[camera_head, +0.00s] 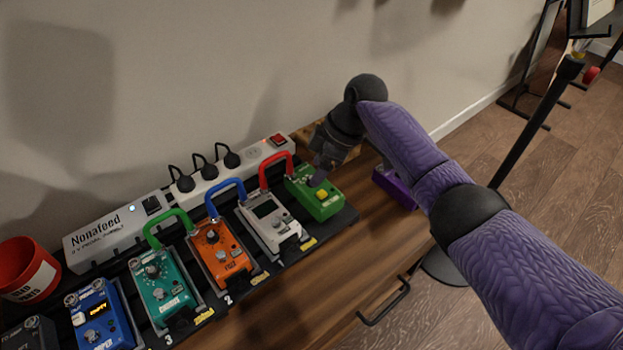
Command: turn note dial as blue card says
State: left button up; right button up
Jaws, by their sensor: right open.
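My right gripper (320,176) is open and points down over the green pedal (312,195) at the right end of the pedal row. I cannot tell which knob is the note dial. No blue card can be made out. My left gripper is out of view.
Orange (222,254), teal (163,285) and blue (101,316) pedals continue the row leftward. A white power strip (262,152) with plugs and a Nonafeed box (115,228) stand behind. A red cup (27,270) is at left, a purple object (393,188) at right. Bare wood lies in front.

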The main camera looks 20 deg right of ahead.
aim_at(313, 190)
jog(key=x, duration=0.2)
jog(key=shift+f+b, duration=0.35)
jog(key=shift+w, duration=0.1)
jog(key=shift+r, duration=0.2)
grip_shut()
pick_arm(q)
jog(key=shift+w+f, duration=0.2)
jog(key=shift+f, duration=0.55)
